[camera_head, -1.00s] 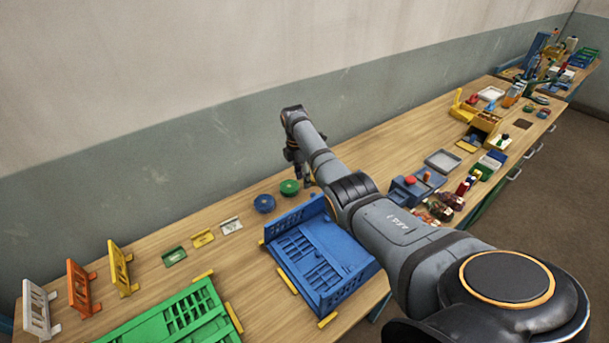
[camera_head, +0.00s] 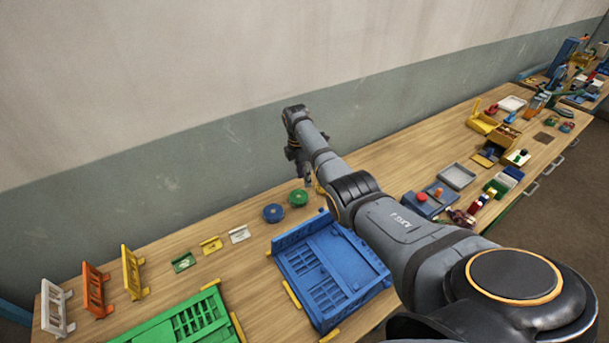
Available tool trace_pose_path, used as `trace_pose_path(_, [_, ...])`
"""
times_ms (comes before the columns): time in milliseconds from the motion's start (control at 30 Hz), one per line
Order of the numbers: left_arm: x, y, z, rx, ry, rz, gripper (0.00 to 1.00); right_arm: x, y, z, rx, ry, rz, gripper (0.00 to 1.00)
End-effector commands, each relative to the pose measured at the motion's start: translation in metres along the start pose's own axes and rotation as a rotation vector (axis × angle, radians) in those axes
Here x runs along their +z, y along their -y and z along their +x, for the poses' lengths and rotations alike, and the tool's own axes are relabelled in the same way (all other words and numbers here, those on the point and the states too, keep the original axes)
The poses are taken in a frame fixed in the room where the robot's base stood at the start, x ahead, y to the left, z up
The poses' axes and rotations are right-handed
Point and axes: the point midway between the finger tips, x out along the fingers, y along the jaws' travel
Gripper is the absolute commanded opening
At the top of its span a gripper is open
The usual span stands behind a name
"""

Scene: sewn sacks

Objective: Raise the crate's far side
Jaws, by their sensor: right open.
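The blue crate (camera_head: 333,268) lies on the wooden bench at the lower middle, with slatted panels folded down flat inside it. A blue strip (camera_head: 298,231) stands along its far edge, towards the wall; I cannot tell whether this is the far side or only the rim. My right gripper (camera_head: 307,183) is open and empty, pointing down beyond the crate's far edge and apart from it. My right forearm hides the crate's right far corner. My left gripper is not in view.
A green crate (camera_head: 190,322) lies at lower left. Round blue (camera_head: 273,213) and green (camera_head: 298,198) pieces sit between crate and wall. White, orange and yellow racks stand at far left. Yellow strips (camera_head: 291,294) edge the blue crate. A blue box (camera_head: 430,204) stands right of my arm.

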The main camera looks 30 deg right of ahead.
Motion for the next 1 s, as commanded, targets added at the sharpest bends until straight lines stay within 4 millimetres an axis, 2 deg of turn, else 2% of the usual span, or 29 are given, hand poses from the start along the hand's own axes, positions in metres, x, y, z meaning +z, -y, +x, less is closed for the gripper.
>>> trace_pose_path(233, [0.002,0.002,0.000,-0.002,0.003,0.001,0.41,0.000,0.000,-0.001,0.001,0.000,-0.001,0.41])
trace_pose_path(333, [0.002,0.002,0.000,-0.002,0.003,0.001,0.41,0.000,-0.001,-0.009,0.003,0.000,-0.001,0.41])
trace_pose_path(700, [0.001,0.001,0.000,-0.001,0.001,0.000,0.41,-0.001,0.000,-0.094,0.004,0.000,-0.001,0.41])
trace_pose_path(833, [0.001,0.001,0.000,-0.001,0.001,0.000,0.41,-0.001,0.000,-0.112,0.002,0.001,0.000,0.41])
trace_pose_path(1000, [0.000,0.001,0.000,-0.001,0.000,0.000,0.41,-0.001,0.001,-0.121,0.001,0.001,-0.001,0.41])
